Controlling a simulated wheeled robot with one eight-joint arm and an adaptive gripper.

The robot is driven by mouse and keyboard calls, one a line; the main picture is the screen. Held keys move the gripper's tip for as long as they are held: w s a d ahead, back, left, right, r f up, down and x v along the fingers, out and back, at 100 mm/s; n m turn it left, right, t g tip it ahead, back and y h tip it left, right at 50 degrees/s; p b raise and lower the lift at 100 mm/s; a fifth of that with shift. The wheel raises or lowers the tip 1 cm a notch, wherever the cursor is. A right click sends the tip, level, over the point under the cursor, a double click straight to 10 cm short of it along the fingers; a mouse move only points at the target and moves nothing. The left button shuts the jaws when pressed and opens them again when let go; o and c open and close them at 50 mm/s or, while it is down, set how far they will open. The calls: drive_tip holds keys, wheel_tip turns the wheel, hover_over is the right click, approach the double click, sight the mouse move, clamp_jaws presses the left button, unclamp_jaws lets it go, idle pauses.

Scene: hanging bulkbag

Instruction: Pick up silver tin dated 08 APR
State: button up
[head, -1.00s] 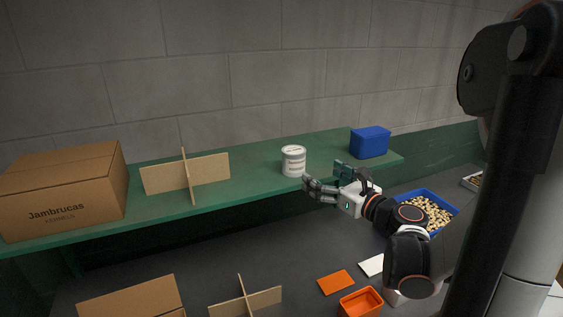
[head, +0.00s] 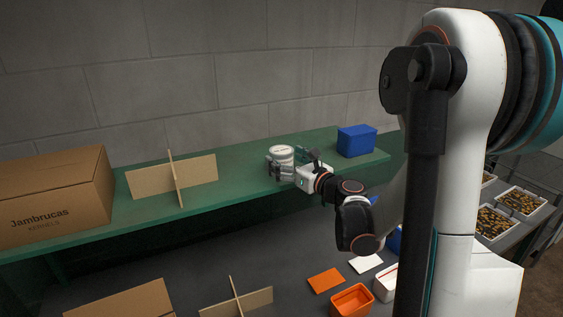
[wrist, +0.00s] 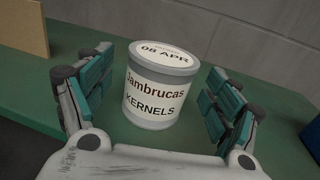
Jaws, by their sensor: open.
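The silver tin (wrist: 153,113) stands upright on the green shelf, and its lid reads "08 APR" in the wrist view. Its side label reads "Jambrucas KERNELS". The tin also shows in the head view (head: 281,153), its lower part hidden behind my gripper. My gripper (head: 283,168) is open. In the wrist view its two padded fingers (wrist: 155,95) stand on either side of the tin, with a visible gap on each side. The tin is between the fingers and not clamped.
The green shelf (head: 240,180) holds a Jambrucas carton (head: 60,200), a cardboard divider (head: 195,170) and a blue box (head: 356,141) right of the tin. A wall rises behind. Below are an orange container (head: 352,300), an orange card (head: 325,280) and a white card (head: 366,264).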

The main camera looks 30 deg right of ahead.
drive_tip(key=shift+w+a, duration=0.15)
drive_tip(key=shift+w, duration=1)
drive_tip(key=c, duration=1.3)
drive_tip(key=shift+s, duration=0.1)
drive_tip(key=shift+r, duration=0.1)
